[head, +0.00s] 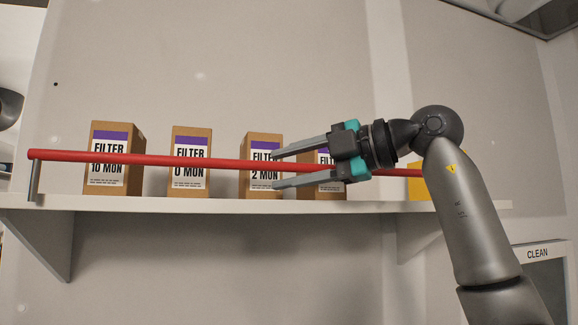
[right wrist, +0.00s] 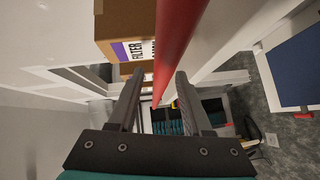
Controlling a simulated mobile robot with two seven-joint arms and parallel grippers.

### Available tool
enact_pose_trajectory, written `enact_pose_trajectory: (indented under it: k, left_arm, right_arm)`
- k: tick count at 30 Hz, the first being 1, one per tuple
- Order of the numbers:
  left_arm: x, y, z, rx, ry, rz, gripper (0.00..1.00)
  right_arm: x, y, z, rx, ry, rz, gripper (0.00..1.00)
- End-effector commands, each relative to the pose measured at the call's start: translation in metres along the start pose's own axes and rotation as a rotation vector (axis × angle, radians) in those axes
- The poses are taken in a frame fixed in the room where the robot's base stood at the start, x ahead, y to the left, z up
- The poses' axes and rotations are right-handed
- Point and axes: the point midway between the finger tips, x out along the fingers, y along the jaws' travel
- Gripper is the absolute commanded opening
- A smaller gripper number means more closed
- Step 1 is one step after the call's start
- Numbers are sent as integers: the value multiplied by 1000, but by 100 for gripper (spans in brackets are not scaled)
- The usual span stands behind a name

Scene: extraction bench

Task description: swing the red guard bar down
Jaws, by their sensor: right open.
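The red guard bar (head: 218,162) runs nearly level across the front of the shelf, before the filter boxes. Its left end sits at a grey post (head: 34,180); its right part passes behind my right arm. My right gripper (head: 274,171) is open, with its fingers pointing left, one above and one below the bar's line in the head view. In the right wrist view the bar (right wrist: 178,45) runs down into the gap between the open fingers (right wrist: 157,90). I cannot tell whether a finger touches it. My left gripper is not in view.
The white shelf (head: 200,205) carries several cardboard filter boxes, such as the 10 MON box (head: 118,134), close behind the bar. A yellow item (head: 416,188) stands at the right, partly hidden by my arm. A bin marked CLEAN (head: 540,254) is at lower right.

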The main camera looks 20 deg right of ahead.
Motion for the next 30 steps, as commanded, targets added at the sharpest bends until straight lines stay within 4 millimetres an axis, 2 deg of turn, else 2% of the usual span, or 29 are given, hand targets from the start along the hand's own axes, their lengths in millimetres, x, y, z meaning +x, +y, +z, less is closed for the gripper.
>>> enact_pose_trajectory:
  k: [2,15,30]
  left_arm:
    - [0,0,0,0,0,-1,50]
    - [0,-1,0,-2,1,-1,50]
    - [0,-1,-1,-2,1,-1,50]
  right_arm:
    - [0,0,0,0,0,0,50]
    - [0,0,0,1,0,0,1]
    - [0,0,0,1,0,-1,0]
